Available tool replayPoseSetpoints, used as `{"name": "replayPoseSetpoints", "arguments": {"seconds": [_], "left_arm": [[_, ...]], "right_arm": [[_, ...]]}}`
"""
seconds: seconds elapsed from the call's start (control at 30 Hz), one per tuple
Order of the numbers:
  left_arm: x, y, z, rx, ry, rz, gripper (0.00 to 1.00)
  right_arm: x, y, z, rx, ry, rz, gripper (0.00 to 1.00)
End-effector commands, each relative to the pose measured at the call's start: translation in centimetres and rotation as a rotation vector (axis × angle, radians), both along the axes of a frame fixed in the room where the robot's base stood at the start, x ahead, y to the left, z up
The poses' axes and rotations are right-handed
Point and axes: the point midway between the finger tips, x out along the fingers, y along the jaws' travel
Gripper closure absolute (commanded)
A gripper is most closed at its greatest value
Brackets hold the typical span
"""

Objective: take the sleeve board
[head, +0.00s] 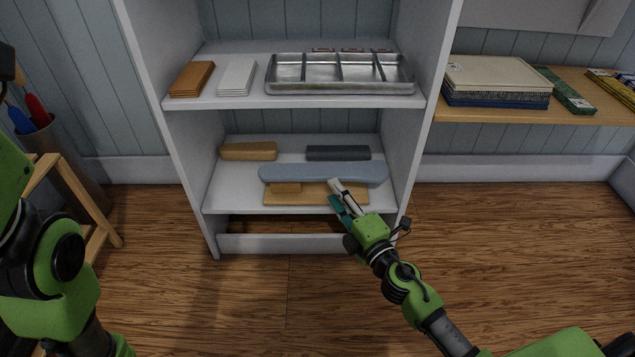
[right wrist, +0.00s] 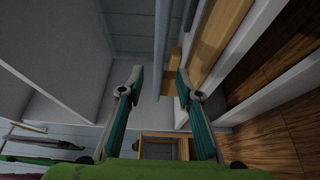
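The sleeve board is a long blue-grey padded top (head: 300,172) over a pale wooden base (head: 328,197), joined by a small wood block. It lies on the lower shelf near the front edge. My right gripper (head: 335,191) is at its front right part, fingers pointing into the shelf. In the right wrist view my right gripper (right wrist: 159,78) is open, with the padded top (right wrist: 162,45) lying ahead between the two fingers and the wooden base (right wrist: 222,38) to the right. I cannot tell whether a finger touches it. My left arm shows at the left; its gripper is out of view.
Behind the board lie a wooden block (head: 248,151) and a dark grey roll (head: 338,153). The white shelf unit (head: 190,130) has side walls close by. A metal tray (head: 340,88) sits on the shelf above. A wooden stool (head: 80,205) stands left.

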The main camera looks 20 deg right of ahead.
Motion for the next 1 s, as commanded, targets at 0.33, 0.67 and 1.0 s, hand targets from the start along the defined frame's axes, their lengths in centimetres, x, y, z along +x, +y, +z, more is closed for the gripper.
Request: {"name": "replayPoseSetpoints", "arguments": {"seconds": [0.33, 0.67, 1.0], "left_arm": [[-0.1, 0.0, 0.0, 0.002, -0.005, 0.001, 0.6], [-0.1, -0.1, -0.3, 0.003, -0.001, 0.002, 0.6], [-1.3, -0.1, 0.2, 0.004, -0.039, 0.003, 0.6]], "right_arm": [[4.2, 0.7, -0.1, 0.001, 0.001, 0.0, 0.68], [7.1, 1.5, 0.2, -0.001, -0.001, 0.0, 0.68], [9.4, 2.0, 0.2, 0.001, 0.001, 0.0, 0.68]]}}
